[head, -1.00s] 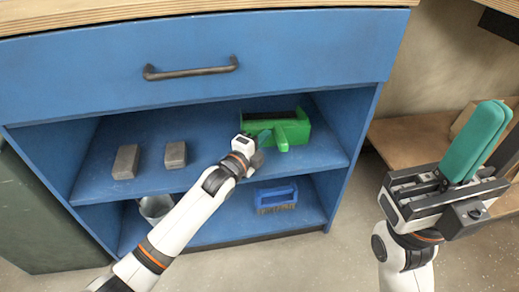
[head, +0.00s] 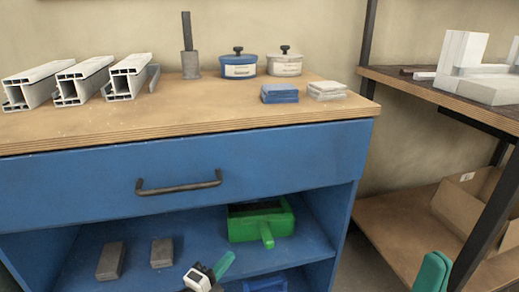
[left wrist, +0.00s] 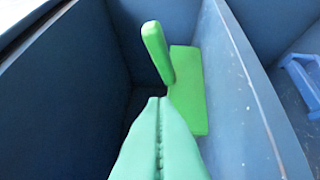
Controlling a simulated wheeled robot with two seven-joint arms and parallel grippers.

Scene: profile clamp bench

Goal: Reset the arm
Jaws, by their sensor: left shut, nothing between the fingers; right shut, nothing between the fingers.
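My left gripper (head: 224,264) has green fingers and is at the lower edge of the head view, in front of the blue cabinet's middle shelf (head: 205,240). It is shut and empty, below and left of the green box-shaped tool (head: 249,229) with a handle. In the left wrist view its fingers (left wrist: 159,102) are pressed together, with the green tool (left wrist: 188,95) beyond the tips. My right gripper (head: 433,270) shows only its green fingers at the bottom right of the head view; they are shut. Most of both arms is out of frame.
Two grey blocks (head: 110,261) lie on the shelf's left. A blue brush (head: 266,284) is below it. The worktop (head: 200,118) carries white profiles (head: 83,80), two lidded tubs (head: 238,66) and stacked pads (head: 280,93). A dark-framed rack (head: 490,200) with a cardboard box stands right.

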